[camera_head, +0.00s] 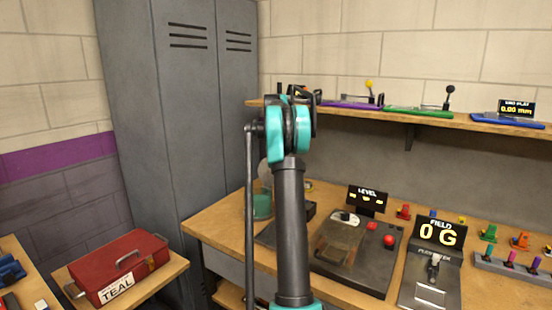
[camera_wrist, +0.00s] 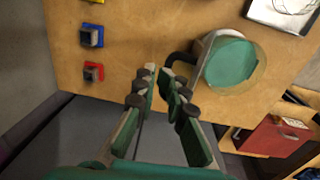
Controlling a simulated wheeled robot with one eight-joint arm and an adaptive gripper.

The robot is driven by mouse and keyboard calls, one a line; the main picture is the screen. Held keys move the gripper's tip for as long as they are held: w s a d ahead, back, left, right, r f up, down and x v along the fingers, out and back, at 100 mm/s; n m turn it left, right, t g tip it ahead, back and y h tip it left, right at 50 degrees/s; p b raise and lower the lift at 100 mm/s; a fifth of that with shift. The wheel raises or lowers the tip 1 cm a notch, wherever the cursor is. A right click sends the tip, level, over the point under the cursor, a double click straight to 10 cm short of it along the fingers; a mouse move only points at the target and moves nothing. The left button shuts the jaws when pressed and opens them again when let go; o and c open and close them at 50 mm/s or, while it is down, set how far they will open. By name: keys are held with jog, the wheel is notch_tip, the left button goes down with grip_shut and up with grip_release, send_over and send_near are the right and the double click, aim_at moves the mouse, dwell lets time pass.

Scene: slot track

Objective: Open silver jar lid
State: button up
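A round jar with teal contents (camera_wrist: 230,65) stands on the wooden bench, to the right of my fingertips in the wrist view. A pale silver-grey piece (camera_wrist: 204,44) with a dark curved handle (camera_wrist: 178,58) is at its left side; it looks like the lid tipped up, but I cannot be sure. The jar also shows in the head view (camera_head: 262,206), left of my arm, with a pale disc (camera_head: 264,171) above it. My gripper (camera_wrist: 157,76) is partly open with nothing between its fingers. Its right fingertip is close to the handle; I cannot tell whether they touch.
A level box (camera_head: 367,200) and a field meter (camera_head: 437,235) stand on the bench to the right. A shelf (camera_head: 470,116) runs above the bench. A red toolbox (camera_head: 120,265) sits on a lower surface at left. Grey lockers (camera_head: 180,120) stand behind.

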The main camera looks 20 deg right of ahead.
jog(key=shift+d+f, duration=0.55)
jog(key=shift+f, duration=0.2)
notch_tip(320, 180, up, 11)
jog(key=shift+a+r, duration=0.15)
jog(key=shift+r, duration=0.05)
jog(key=shift+w, duration=0.1)
dwell(0.5)
